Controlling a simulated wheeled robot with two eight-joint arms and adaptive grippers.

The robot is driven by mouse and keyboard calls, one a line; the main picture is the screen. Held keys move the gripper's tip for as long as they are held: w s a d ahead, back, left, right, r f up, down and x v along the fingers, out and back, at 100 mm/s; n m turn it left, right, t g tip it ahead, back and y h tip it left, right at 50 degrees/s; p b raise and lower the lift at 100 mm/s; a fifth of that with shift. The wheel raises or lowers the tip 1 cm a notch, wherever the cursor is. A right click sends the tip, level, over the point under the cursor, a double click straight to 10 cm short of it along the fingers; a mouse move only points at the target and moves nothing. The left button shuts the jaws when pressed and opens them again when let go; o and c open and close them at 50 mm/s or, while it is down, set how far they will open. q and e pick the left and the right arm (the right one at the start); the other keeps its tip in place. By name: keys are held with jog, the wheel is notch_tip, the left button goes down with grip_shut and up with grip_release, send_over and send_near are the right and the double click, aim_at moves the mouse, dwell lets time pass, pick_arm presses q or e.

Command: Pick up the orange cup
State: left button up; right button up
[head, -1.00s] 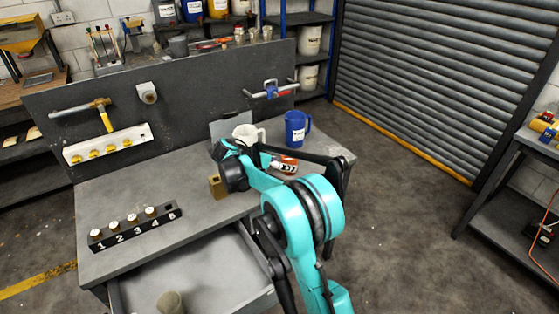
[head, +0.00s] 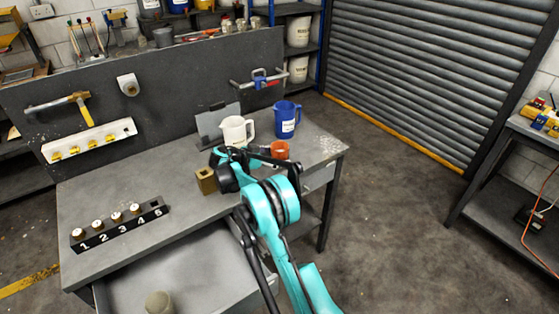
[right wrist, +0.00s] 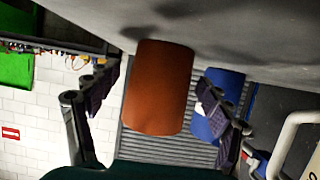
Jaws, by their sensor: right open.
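The orange cup (head: 280,149) stands near the right end of the grey workbench (head: 130,195), in front of the blue mug (head: 285,121). In the head view its lower part is hidden by my right arm. My right gripper (head: 262,157) is just left of the cup, low over the bench. In the right wrist view, which is upside down, the orange cup (right wrist: 158,88) shows between the two spread fingers of my right gripper (right wrist: 155,108). The jaws are open, and I cannot tell whether either finger touches the cup. My left gripper is not in view.
A white mug (head: 236,131) stands close behind the gripper, left of the blue mug. A brass block (head: 206,181) lies left of my wrist. A numbered rack (head: 120,226) is at the bench's left. An open drawer (head: 190,275) juts out in front.

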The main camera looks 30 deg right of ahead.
jog(key=shift+d+f, duration=0.2)
jog(key=shift+d, duration=0.35)
jog(key=c, duration=1.5)
jog(key=shift+r, duration=0.15)
